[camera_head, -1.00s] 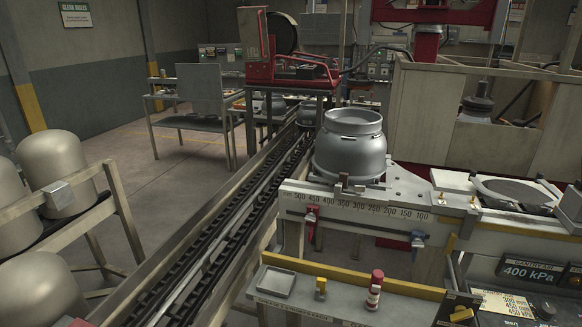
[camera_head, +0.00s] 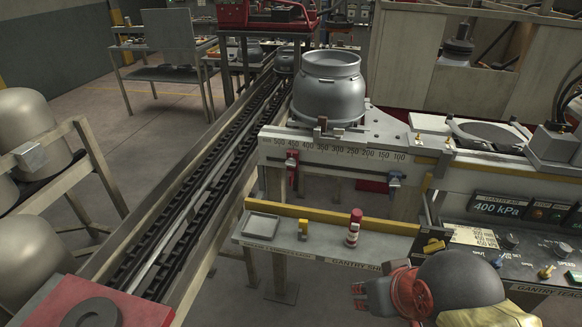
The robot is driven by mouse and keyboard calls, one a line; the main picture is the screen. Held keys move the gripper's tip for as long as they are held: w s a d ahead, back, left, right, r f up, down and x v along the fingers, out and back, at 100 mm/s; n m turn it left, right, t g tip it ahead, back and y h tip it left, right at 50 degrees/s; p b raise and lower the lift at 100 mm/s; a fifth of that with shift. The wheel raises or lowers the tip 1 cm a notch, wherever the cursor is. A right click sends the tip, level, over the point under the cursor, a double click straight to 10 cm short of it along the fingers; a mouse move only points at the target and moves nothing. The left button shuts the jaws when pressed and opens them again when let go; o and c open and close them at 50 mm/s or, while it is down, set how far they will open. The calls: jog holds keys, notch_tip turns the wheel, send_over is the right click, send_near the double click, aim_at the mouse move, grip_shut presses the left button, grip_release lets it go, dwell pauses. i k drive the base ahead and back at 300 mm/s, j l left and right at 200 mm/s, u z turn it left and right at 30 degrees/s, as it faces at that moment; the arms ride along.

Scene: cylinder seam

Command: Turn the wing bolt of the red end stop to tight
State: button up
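The red end stop (camera_head: 292,167) hangs on the front of the white rail, below the scale's 400–450 marks. Its wing bolt is too small to make out, so I cannot tell its angle. A blue end stop (camera_head: 394,185) sits farther right on the same rail, below the 100–150 marks. My gripper (camera_head: 359,296) is at the bottom right, its tips pointing left. It is in front of the shelf, well below and to the right of the red end stop, touching neither stop. The small fingers do not show clearly whether they are open.
The rail (camera_head: 340,150) carries a grey metal vessel (camera_head: 327,90) behind it. A conveyor (camera_head: 190,205) runs at left. A control panel (camera_head: 500,215) stands at right.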

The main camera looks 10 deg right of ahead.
aim_at(291, 162)
jog(key=i+j+u, duration=0.15)
jog(key=j+u, duration=0.15)
jog(key=u, duration=0.2)
jog(key=i+j+u, duration=0.2)
jog(key=u, duration=0.3)
